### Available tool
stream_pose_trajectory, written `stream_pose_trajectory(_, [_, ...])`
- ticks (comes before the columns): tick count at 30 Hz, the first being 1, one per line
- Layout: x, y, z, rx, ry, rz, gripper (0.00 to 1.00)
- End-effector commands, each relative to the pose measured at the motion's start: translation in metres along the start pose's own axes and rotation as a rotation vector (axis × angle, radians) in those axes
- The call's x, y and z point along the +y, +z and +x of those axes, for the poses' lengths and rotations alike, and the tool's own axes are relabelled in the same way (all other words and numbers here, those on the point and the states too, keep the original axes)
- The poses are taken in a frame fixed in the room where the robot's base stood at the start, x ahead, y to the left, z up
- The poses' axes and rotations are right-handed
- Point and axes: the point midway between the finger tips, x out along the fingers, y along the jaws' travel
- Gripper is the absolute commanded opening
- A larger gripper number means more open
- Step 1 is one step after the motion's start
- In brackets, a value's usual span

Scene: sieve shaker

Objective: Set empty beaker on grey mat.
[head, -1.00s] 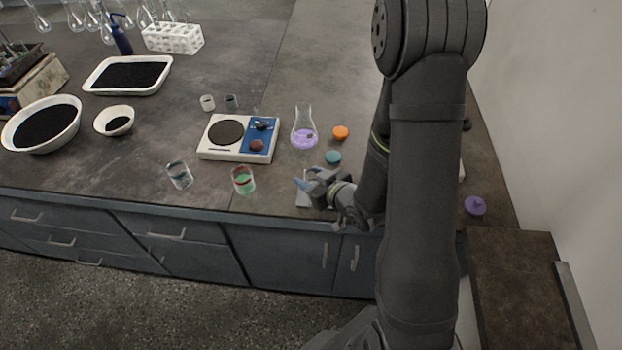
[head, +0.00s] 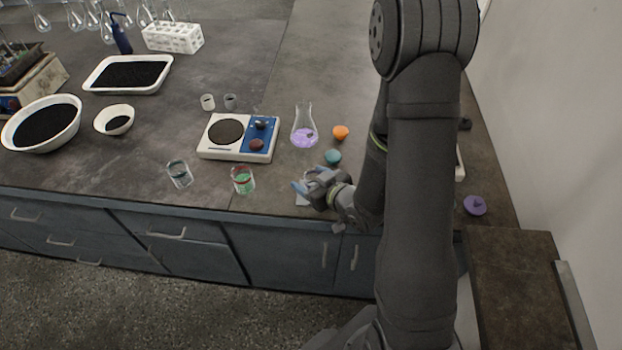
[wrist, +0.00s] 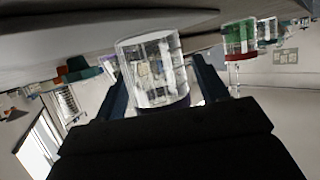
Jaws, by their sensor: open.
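A clear, empty-looking beaker (wrist: 155,75) stands between the two fingers of my gripper (wrist: 158,82) in the wrist view, which looks upside down. The fingers are open on either side of it, and I cannot tell whether either touches the glass. In the head view, my gripper (head: 304,182) is low at the front edge of the bench. A pale grey patch, likely the mat (head: 302,202), shows below the fingers, mostly covered by the gripper. The beaker is largely hidden there. In the wrist view its base appears to meet the pale surface.
A beaker with green contents (head: 243,180) and another glass beaker (head: 179,174) stand to the left. A hotplate (head: 208,147), a flask of purple liquid (head: 304,138), a teal item (head: 333,157) and an orange item (head: 341,132) lie behind. A purple item (head: 475,205) is at right.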

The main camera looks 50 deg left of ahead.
Motion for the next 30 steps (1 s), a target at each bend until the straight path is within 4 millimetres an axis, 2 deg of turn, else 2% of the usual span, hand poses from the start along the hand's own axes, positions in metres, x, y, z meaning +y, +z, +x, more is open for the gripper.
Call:
stream_pose_trajectory(2, [0.001,-0.002,-0.005,0.001,0.002,0.001,0.66])
stream_pose_trajectory(12, [0.002,-0.002,-0.072,0.001,0.005,0.002,0.66])
stream_pose_trajectory(18, [0.001,-0.002,-0.101,0.001,0.003,0.001,0.66])
stream_pose_trajectory(24, [0.001,-0.002,-0.117,0.001,0.0,0.001,0.66])
stream_pose_trajectory(30, [0.0,-0.001,-0.121,0.001,-0.001,0.001,0.66])
